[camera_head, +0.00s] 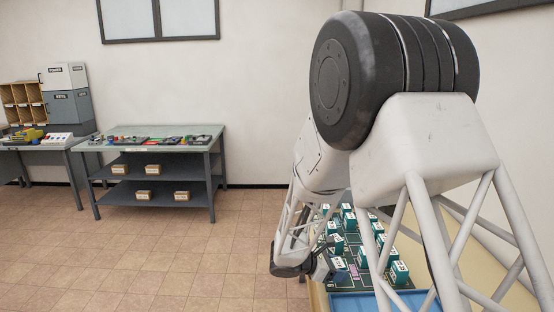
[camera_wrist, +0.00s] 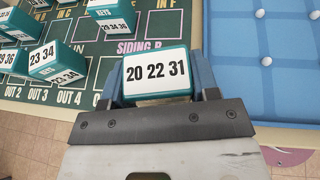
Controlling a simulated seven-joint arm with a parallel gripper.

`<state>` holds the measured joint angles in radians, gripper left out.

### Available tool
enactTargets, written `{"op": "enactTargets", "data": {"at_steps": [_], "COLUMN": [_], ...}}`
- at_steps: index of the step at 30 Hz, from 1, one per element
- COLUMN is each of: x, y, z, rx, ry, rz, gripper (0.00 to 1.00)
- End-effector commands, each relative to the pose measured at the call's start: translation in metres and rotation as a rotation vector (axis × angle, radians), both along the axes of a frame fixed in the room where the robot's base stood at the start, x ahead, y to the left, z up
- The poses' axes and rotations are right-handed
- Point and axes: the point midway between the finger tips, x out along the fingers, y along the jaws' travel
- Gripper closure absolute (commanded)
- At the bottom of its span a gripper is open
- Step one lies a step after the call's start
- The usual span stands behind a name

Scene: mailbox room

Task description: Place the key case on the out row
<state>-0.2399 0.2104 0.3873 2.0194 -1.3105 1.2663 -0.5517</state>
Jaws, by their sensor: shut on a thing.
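My gripper (camera_wrist: 158,76) is shut on a teal key case (camera_wrist: 156,74) with a white top label reading "20 22 31". In the wrist view, its blue fingers grip the case from both sides. The dark green board (camera_wrist: 92,48) lies below and beyond it. The out row (camera_wrist: 40,96), with OUT 2, OUT 3 and OUT 4 labels, runs along the board's near edge, left of the held case. The case hides part of that edge. In the head view my gripper (camera_head: 322,268) is at the board's left edge, partly behind my arm.
Other teal cases, such as one marked "23 34" (camera_wrist: 56,62), stand on the board left of the held one. A blue tray (camera_wrist: 228,50) with white studs adjoins the board at right. A grey workbench (camera_head: 160,150) stands by the far wall.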

Motion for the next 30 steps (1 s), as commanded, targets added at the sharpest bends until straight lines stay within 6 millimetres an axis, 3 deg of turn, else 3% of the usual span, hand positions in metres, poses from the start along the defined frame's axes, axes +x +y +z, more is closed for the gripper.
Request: {"op": "enactTargets", "data": {"at_steps": [11, 18, 23, 30], "x": [0.081, 0.125, 0.150, 0.178], "y": [0.065, 0.098, 0.111, 0.115], "z": [-0.012, -0.033, -0.060, -0.127], "rx": [0.000, 0.000, 0.000, 0.000], "ry": [-0.001, 0.001, 0.003, 0.005], "rz": [0.130, 0.216, 0.275, 0.364], "gripper": [0.71, 0.71, 0.71, 0.71]}}
